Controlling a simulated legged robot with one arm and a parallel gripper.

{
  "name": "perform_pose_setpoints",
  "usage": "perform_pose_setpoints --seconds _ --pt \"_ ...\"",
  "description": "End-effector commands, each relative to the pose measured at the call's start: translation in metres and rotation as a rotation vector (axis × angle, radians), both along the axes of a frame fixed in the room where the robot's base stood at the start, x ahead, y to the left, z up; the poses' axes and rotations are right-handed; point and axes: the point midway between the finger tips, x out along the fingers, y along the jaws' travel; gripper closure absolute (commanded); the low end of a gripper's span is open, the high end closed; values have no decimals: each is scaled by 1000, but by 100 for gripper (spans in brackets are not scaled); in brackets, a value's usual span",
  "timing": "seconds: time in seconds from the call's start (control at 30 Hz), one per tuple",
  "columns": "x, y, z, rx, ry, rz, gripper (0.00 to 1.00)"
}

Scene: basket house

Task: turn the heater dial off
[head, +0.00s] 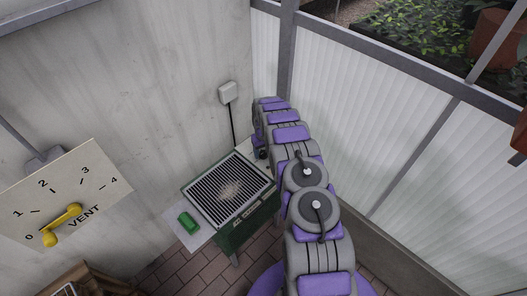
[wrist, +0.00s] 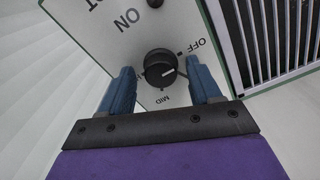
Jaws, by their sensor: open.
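The heater (head: 257,215) is a green box with a black grille on top, low by the wall in the head view. Its pale dial panel (wrist: 100,18) fills the middle of the wrist view, with ON, OFF and MID printed on it. The round black dial (wrist: 160,62) has a short white mark pointing right, between OFF and MID. My gripper (wrist: 161,74) is open, its blue fingers on either side of the dial with gaps showing. Contact cannot be told. My arm hides the dial in the head view.
The heater's grille (wrist: 268,40) is right of the panel in the wrist view. A green block (head: 188,222) lies on a pale plate at the heater's left. A VENT panel (head: 100,182) with a yellow lever (head: 62,226) is at far left. White ribbed walls (head: 350,90) stand to the right.

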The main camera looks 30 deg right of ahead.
Motion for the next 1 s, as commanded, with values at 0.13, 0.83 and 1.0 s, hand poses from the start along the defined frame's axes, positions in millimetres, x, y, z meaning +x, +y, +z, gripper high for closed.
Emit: perform_pose_setpoints --seconds 0.13,0.83,1.0 --pt "0 0 5 0 0 0 37" --pt "1 -1 138 0 -1 0 37" --pt "2 -1 164 0 -2 1 37"
